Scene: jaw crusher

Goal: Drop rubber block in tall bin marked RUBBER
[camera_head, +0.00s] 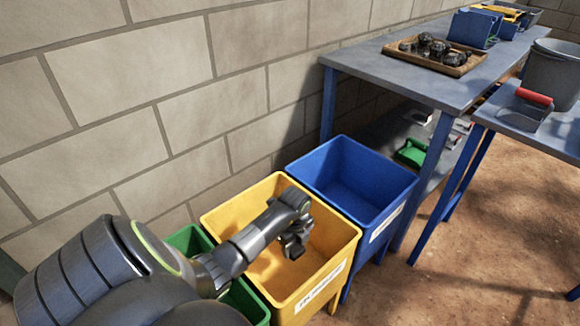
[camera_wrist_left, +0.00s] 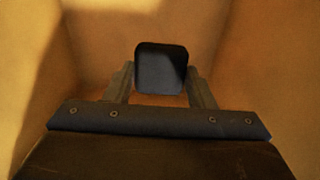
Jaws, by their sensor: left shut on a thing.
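My left gripper (camera_head: 295,243) reaches over the open yellow bin (camera_head: 234,214) and points down into its mouth. In the left wrist view the gripper is shut on a black block with rounded corners, the rubber block (camera_wrist_left: 161,67), held between its two fingers. Yellow-orange bin walls surround the block there, and it looks clear of them. In the head view I cannot clearly tell the dark block from the dark gripper. The yellow bin has a white label (camera_head: 320,287) on its front, with lettering too blurred to read surely. My right gripper is not in view.
A blue bin (camera_head: 401,192) stands right of the yellow one, and a green bin (camera_head: 246,301) stands left, partly behind my arm. A grey table (camera_head: 455,93) holds a wooden tray (camera_head: 402,55) of dark lumps. A grey bucket (camera_head: 548,78) stands at right. A block wall is behind.

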